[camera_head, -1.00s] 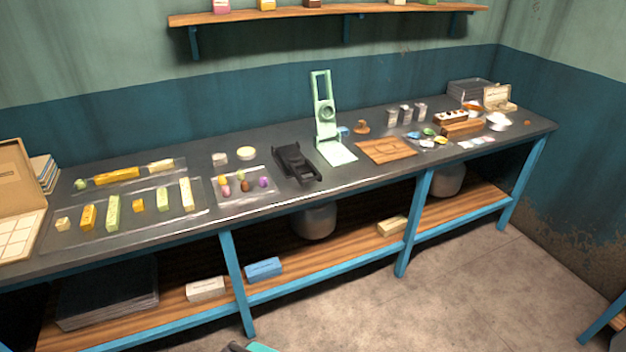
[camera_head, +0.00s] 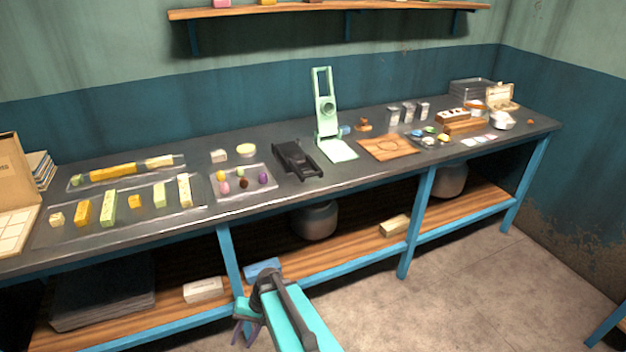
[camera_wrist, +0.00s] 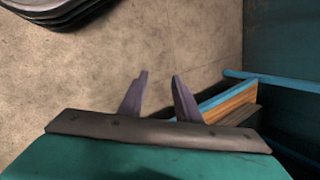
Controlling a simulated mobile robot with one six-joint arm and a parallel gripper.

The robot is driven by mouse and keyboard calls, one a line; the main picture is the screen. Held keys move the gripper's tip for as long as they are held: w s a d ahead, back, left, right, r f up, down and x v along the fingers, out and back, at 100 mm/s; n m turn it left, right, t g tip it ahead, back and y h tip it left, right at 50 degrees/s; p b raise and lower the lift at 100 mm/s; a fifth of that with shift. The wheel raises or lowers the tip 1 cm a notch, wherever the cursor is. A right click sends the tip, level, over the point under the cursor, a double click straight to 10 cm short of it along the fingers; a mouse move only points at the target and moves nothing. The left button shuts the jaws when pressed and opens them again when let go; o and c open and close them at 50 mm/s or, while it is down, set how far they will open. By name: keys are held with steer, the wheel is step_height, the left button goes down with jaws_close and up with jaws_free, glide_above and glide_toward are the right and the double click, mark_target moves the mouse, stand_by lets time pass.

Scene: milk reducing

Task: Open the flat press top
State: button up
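A black, low, flat device (camera_head: 298,160) lies on the dark counter; its top part looks folded down flat. Right beside it stands a pale green press (camera_head: 325,115) with its frame-like top upright and its flat base plate on the counter. Which of the two is the flat press, I cannot tell for sure. My gripper (camera_head: 244,332) is low in front of the counter, well away from both. In the wrist view my gripper (camera_wrist: 160,76) has two purple fingers apart with nothing between them. Neither press shows in the wrist view.
A tray of small coloured pieces (camera_head: 243,181) lies left of the black device, a wooden board (camera_head: 390,147) right of the green press. A wooden lower shelf (camera_head: 340,252) runs beneath. The floor in front is clear.

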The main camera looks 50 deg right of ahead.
steer(key=w+d+r+m+t+b, duration=0.1)
steer(key=w+d+r+m+t, duration=0.15)
steer(key=d, duration=0.35)
steer(key=w+d+r+m+t+b, duration=0.1)
steer(key=w+d+r+t, duration=0.1)
steer(key=w+d+r, duration=0.25)
steer(key=m+t+h+b, duration=0.5)
steer(key=m+t, duration=0.2)
steer(key=t, duration=0.3)
glide_toward(313, 175)
steer(key=f+v, duration=0.1)
steer(key=v, duration=0.2)
steer(key=shift+s+a+r, duration=0.1)
steer(key=shift+s+r, duration=0.15)
steer(key=shift+r, duration=0.15)
steer(key=shift+w, duration=0.1)
steer(key=p+x, duration=0.1)
steer(key=x, duration=1.2)
steer(key=shift+w, duration=0.4)
steer(key=shift+c, duration=0.3)
